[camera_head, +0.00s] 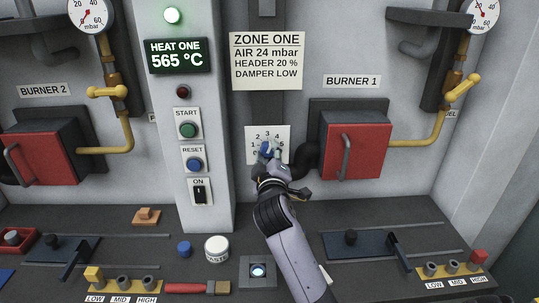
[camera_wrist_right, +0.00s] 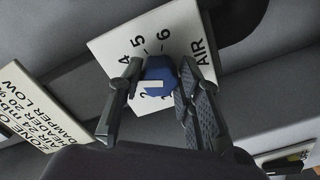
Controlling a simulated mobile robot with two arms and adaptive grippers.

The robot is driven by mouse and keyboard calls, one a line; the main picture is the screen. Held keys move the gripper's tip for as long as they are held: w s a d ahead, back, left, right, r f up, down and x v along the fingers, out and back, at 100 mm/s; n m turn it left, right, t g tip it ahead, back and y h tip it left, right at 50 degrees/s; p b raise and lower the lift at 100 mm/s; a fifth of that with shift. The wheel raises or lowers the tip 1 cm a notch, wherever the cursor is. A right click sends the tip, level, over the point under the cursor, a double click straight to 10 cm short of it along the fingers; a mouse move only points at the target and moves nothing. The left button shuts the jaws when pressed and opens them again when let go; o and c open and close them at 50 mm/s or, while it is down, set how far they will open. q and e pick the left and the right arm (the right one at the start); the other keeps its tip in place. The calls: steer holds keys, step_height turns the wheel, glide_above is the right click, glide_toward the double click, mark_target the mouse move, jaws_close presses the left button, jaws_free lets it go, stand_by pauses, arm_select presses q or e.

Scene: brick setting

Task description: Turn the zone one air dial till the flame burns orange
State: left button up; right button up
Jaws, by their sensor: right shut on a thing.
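The air dial is a blue knob (camera_head: 265,149) on a white numbered plate (camera_head: 251,132) below the ZONE ONE sign. In the right wrist view the blue knob (camera_wrist_right: 160,68) carries a white mark and sits between my fingers, on a plate marked AIR (camera_wrist_right: 202,51). My right gripper (camera_head: 267,160) is shut on the knob; it also shows in the right wrist view (camera_wrist_right: 161,77). The exact number the mark points to is unclear. A round bluish-white glow (camera_head: 258,270) shows in a square fixture on the desk; I cannot tell whether it is the flame. My left gripper is out of view.
The ZONE ONE sign (camera_head: 267,60) reads AIR 24 mbar. The red Burner 1 box (camera_head: 370,152) is right of the dial. START (camera_head: 187,130) and RESET (camera_head: 194,164) buttons are left. Levers (camera_head: 398,250), a white jar (camera_head: 217,249) and a brush (camera_head: 190,288) are on the desk.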

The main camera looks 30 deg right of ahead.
steer(key=c, duration=0.5)
steer(key=n+p, duration=0.1)
steer(key=p, duration=0.1)
steer(key=n+p, duration=0.2)
steer(key=shift+r, duration=0.25)
steer(key=shift+f+n+p, duration=0.1)
steer(key=shift+n+p, duration=1.35)
steer(key=shift+n, duration=0.45)
steer(key=shift+f, duration=0.1)
steer(key=o, duration=1.1)
steer(key=v, duration=1.2)
